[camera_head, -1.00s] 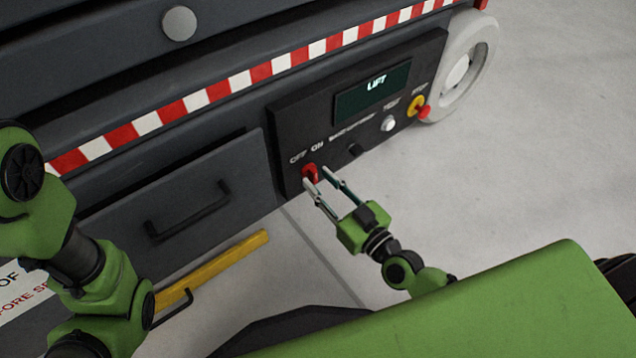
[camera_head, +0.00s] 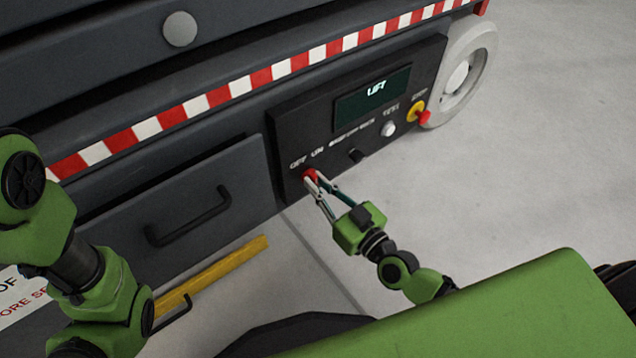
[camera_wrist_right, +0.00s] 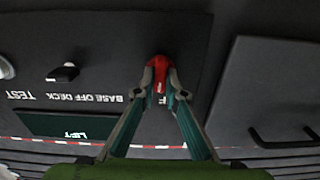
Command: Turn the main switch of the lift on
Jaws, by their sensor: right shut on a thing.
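The red main switch (camera_head: 310,174) sits on the black control panel (camera_head: 292,128) of the lift, below the OFF and ON labels. My right gripper (camera_head: 313,184) is shut on the switch, its two fingers converging on it. In the right wrist view the red switch (camera_wrist_right: 157,68) shows between the fingertips (camera_wrist_right: 158,84), which touch it from both sides. The fingers partly hide the switch and the labels beside it. My left arm shows at the left edge of the head view, but its gripper is out of the picture.
A black knob (camera_head: 355,155), a white TEST button (camera_head: 388,129) and a red-and-yellow stop button (camera_head: 422,116) sit further right. The display (camera_head: 372,95) reads LIFT. A drawer handle (camera_head: 188,216) is at the left. A yellow bar (camera_head: 225,268) is below. The floor right of the lift is clear.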

